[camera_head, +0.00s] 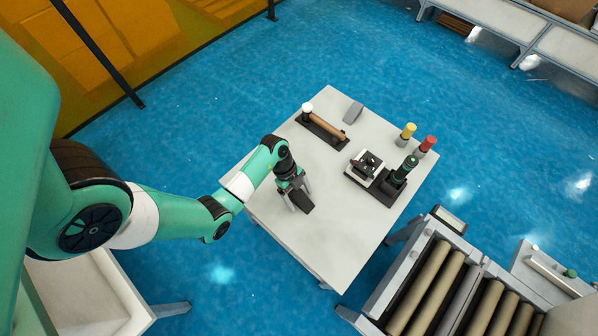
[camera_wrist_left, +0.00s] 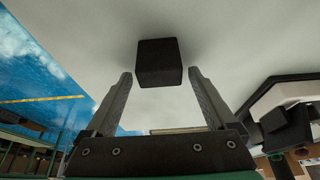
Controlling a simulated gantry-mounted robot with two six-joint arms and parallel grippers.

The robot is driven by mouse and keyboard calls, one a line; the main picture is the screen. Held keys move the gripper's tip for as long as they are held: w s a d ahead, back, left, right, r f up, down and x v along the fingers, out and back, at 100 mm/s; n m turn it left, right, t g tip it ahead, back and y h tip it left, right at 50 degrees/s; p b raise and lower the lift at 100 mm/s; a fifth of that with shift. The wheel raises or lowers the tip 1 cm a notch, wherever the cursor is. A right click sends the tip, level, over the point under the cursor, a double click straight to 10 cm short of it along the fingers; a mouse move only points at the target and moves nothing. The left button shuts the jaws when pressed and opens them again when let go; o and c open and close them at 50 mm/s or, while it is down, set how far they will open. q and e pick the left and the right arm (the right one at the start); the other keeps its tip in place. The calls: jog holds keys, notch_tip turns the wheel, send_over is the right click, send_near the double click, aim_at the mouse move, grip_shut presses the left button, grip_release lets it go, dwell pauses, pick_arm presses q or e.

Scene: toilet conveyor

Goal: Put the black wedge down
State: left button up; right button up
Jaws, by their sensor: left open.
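The black wedge (camera_head: 303,202) is a small dark block at the near left part of the white table (camera_head: 330,250). In the left wrist view the black wedge (camera_wrist_left: 159,62) shows one dark face just ahead of the fingertips, centred between them. My left gripper (camera_head: 297,195) points down over the wedge with its jaws open. In the left wrist view both fingers of the left gripper (camera_wrist_left: 160,75) stand apart, with a gap to the wedge on each side. My right gripper is in neither view.
A brown roller (camera_head: 327,127) on a black holder and a grey wedge (camera_head: 353,111) are at the back. A black-based fixture (camera_head: 385,187) with a green-topped post stands right, near yellow (camera_head: 408,131) and red (camera_head: 428,143) capped pieces. A roller conveyor (camera_head: 420,290) is lower right. The table's near part is clear.

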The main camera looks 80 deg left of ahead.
aim_at(299, 196)
pick_arm(q)
jog(key=shift+r, duration=0.1)
jog(key=shift+c, duration=0.4)
grip_shut()
jog(key=shift+r+p, duration=0.55)
notch_tip(299, 196, up, 3)
jog(key=shift+f+p, duration=0.1)
jog(key=shift+p, duration=1.15)
jog(key=s+d+r+p, duration=0.2)
jog(key=d+r+p, duration=0.2)
jog(key=d, duration=0.2)
jog(key=s+d+r+p, duration=0.2)
jog(key=d+r+p, duration=0.2)
jog(key=d, duration=0.3)
jog(key=shift+s+r+p, duration=0.25)
jog(key=shift+r+p, duration=0.1)
jog(key=shift+r, duration=0.2)
